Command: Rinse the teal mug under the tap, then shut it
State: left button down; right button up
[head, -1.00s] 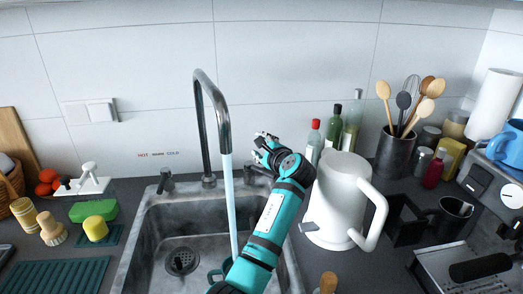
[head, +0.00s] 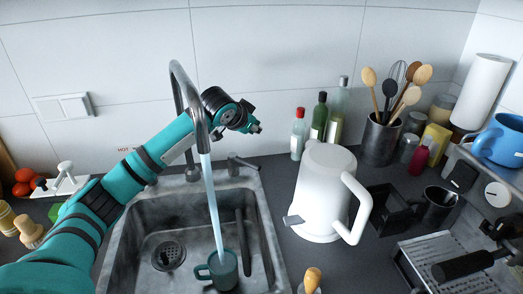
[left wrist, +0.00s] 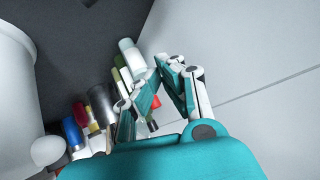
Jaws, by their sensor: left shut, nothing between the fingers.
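The teal mug (head: 230,274) stands upright in the sink (head: 132,240), with its handle to the left. A stream of water (head: 212,195) runs from the curved tap spout (head: 203,135) down to the mug. The tap's right lever (head: 235,165) is visible; my arm partly hides the left side of the tap. My left gripper (head: 256,128) is shut and empty, above and behind the right lever and apart from it. My left arm passes behind the spout end. The left wrist view shows the gripper fingers (left wrist: 160,85) with nothing held. My right gripper is out of view.
A white kettle (head: 322,190) stands right of the sink, with bottles (head: 318,118) and a utensil pot (head: 380,140) behind it. A coffee machine (head: 470,245) is at the right. The tiled wall (head: 280,50) lies close behind the tap.

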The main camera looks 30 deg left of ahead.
aim_at(245, 163)
pick_arm(q)
jog(key=f+p, duration=0.1)
jog(key=f, duration=0.2)
jog(key=f+n+g+h+p, duration=0.1)
jog(key=f, duration=0.2)
jog(key=f+n+p, duration=0.1)
jog(key=f, duration=0.2)
jog(key=shift+w+d+f+g, duration=0.15)
jog(key=shift+w+f+g, duration=0.05)
jog(key=shift+g, duration=0.1)
jog(key=shift+s, duration=0.25)
jog(key=shift+f, duration=0.15)
